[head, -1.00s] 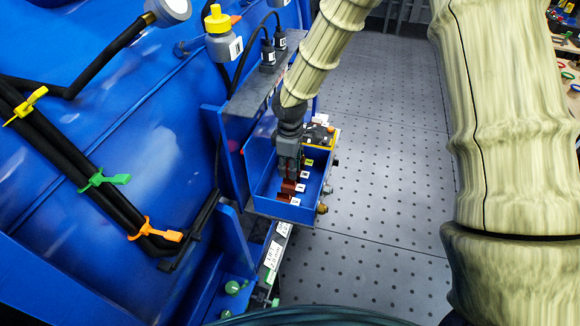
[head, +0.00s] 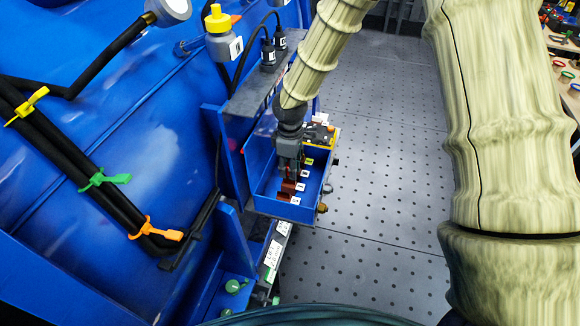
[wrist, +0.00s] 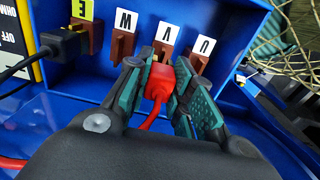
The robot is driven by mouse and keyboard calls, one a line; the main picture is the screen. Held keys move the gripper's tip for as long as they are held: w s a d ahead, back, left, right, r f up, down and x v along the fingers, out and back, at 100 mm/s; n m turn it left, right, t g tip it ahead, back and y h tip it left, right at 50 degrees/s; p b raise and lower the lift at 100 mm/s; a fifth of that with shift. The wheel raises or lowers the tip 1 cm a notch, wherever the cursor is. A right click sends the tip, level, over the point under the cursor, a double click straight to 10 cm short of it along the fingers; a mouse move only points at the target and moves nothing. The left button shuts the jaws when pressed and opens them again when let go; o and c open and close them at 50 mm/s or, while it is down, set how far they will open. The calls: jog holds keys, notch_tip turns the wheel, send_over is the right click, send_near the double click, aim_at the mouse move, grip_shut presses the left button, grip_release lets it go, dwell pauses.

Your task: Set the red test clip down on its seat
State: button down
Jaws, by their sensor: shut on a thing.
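The red test clip (wrist: 158,82) is between the teal-padded fingers of my gripper (wrist: 164,88) in the wrist view, with its red lead running back under the gripper. The gripper is shut on it. The clip's front end is at the brown terminal block labelled V (wrist: 165,49); I cannot tell whether it touches its metal part. Blocks W (wrist: 122,47) and U (wrist: 198,63) stand on either side. In the head view my gripper (head: 289,165) reaches down into the blue terminal box (head: 262,203); the clip is not clear there.
A black clip (wrist: 67,42) with a black cable is on block E (wrist: 97,36). The box walls rise close around the gripper. A yellow-edged meter (head: 318,134) stands at the box's far end. Open perforated floor (head: 385,180) lies to the right.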

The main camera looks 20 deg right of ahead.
jog(key=shift+f+b, duration=0.35)
jog(key=shift+f, duration=0.9)
jog(key=c, duration=1.2)
grip_release()
jog(key=shift+o, duration=0.2)
jog(key=shift+r, duration=0.1)
notch_tip(320, 180, up, 12)
jog(key=shift+f, duration=0.1)
jog(key=shift+d, duration=0.1)
